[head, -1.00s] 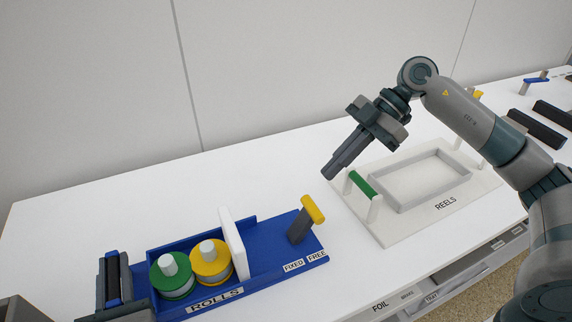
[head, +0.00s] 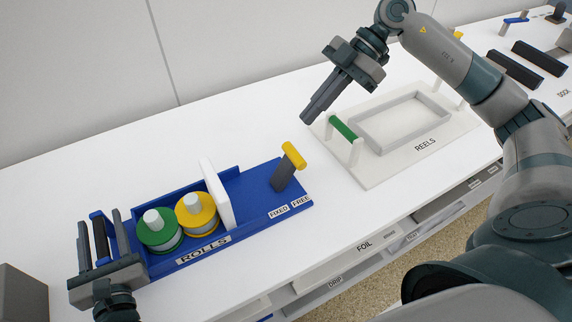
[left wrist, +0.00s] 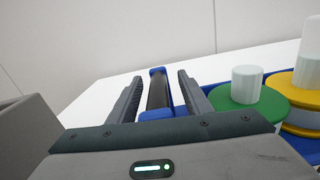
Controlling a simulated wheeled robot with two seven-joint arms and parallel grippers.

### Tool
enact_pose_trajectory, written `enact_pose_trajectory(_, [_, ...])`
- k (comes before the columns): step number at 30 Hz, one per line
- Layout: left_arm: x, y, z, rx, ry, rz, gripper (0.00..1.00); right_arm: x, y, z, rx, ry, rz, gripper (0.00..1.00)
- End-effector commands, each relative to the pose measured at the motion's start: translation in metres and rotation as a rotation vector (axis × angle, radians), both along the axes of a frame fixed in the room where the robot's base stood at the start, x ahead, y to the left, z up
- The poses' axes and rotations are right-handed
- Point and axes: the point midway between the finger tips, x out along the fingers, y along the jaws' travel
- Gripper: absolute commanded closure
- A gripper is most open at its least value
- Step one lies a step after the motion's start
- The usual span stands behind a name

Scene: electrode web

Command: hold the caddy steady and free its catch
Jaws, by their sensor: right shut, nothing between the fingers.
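The blue caddy (head: 255,206), labelled ROLLS, lies on the white table. It holds a green roll (head: 158,238) and a yellow roll (head: 196,221) beside a white upright plate (head: 216,194). Its catch, a grey lever with a yellow top (head: 293,155), leans right above the FIXED and FREE labels. My left gripper (head: 102,228) is open, its fingers on either side of the caddy's dark handle (head: 101,239). In the left wrist view gaps show beside the handle (left wrist: 158,92). My right gripper (head: 306,119) is shut and empty, above the table, up and right of the catch.
A white REELS board (head: 382,172) with a green-topped handle (head: 343,128) and a raised frame stands right of the caddy, close to my right gripper. Dark blocks (head: 513,70) lie farther right. Drawers run below the table's front edge. Bare table lies behind the caddy.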

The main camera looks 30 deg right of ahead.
Motion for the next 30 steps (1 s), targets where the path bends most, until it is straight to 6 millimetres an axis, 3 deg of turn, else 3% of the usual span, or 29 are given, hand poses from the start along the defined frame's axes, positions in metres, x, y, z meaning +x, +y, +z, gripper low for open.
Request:
enact_pose_trajectory(8, [-0.002, 0.001, -0.002, 0.009, 0.003, 0.001, 0.55, 0.000, 0.000, 0.000, 0.000, 0.000, 0.000, 1.00])
enact_pose_trajectory(14, [-0.016, 0.000, -0.001, 0.005, 0.002, -0.001, 0.55, 0.000, 0.000, 0.000, 0.000, 0.000, 0.000, 1.00])
enact_pose_trajectory(30, [-0.095, -0.001, -0.001, 0.001, 0.004, 0.000, 0.55, 0.000, 0.000, 0.000, 0.000, 0.000, 0.000, 1.00])
